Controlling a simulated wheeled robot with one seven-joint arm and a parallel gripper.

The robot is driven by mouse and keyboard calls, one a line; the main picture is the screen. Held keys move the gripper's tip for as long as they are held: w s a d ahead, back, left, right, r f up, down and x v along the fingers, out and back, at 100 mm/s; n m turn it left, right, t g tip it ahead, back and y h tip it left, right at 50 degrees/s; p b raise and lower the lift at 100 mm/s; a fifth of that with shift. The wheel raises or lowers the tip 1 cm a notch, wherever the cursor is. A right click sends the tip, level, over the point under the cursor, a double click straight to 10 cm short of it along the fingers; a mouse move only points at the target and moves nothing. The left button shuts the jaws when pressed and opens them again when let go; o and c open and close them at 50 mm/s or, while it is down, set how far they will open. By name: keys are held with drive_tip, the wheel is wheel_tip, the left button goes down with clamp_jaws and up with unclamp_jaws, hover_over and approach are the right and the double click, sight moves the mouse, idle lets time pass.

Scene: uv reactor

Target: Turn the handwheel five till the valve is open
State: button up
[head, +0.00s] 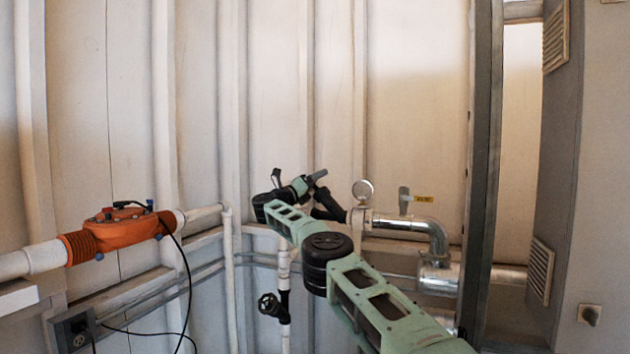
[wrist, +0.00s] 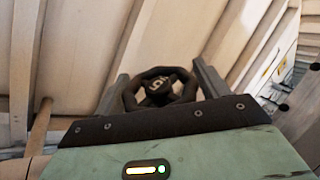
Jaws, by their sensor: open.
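The handwheel five (wrist: 158,90) is a black, lobed wheel with a light "5" mark on its hub, in the middle of the wrist view. My gripper (wrist: 160,72) is open, with one grey finger on the left of the wheel and one on the right. The wheel's near edge is hidden behind the gripper body. I cannot tell whether the fingers touch the rim. In the head view my gripper (head: 319,181) is beside a slanted black fitting (head: 328,207) at the wall piping. The wheel itself cannot be made out there.
A second black handwheel (head: 270,304) sits on a vertical pipe below my arm. A round gauge (head: 363,190) and a metal pipe elbow (head: 425,232) are just right of my gripper. An orange flow unit (head: 118,228) with a hanging cable is at the left. A grey cabinet (head: 560,200) stands at the right.

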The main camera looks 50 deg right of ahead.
drive_tip(key=c, duration=0.6)
drive_tip(key=b, duration=0.2)
drive_tip(key=n+t+b, duration=0.1)
drive_tip(key=shift+f+t+y+b, duration=0.3)
drive_tip(key=shift+b, duration=0.05)
